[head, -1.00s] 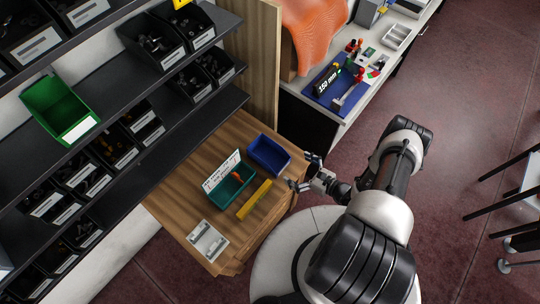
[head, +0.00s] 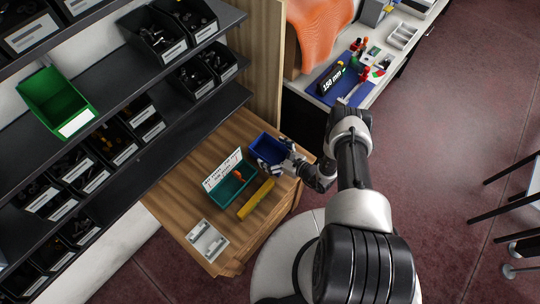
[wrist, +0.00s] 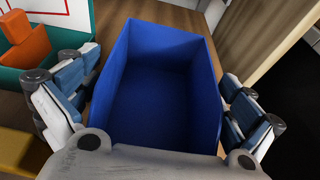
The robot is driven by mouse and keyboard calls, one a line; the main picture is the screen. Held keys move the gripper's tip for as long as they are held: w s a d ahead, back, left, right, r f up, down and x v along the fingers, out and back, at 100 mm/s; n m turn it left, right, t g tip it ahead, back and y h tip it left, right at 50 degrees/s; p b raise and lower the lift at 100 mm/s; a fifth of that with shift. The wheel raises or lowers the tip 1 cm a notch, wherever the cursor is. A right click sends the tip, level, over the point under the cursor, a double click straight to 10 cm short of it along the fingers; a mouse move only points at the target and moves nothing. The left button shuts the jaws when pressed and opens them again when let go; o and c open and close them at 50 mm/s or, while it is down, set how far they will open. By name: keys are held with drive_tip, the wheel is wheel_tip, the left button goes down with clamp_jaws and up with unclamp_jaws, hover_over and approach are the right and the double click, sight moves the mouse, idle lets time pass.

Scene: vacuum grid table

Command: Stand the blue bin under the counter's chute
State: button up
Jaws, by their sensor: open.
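The blue bin (head: 266,147) stands upright on the wooden counter, near its back right side. In the wrist view the blue bin (wrist: 155,95) looks empty and fills the middle. My gripper (head: 270,160) is at the bin's near end. Its fingers (wrist: 155,95) are open, one on each side of the bin. I cannot tell whether they touch its walls. I cannot make out a chute on the counter.
A teal bin (head: 224,193) with a white card and an orange piece stands left of the blue bin. A yellow bar (head: 256,198) lies in front. A grey double-slot plate (head: 207,241) sits front left. Shelves of dark bins (head: 120,90) rise at left.

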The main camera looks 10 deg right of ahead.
drive_tip(key=shift+c, duration=0.2)
drive_tip(key=c, duration=1)
drive_tip(key=shift+c, duration=0.4)
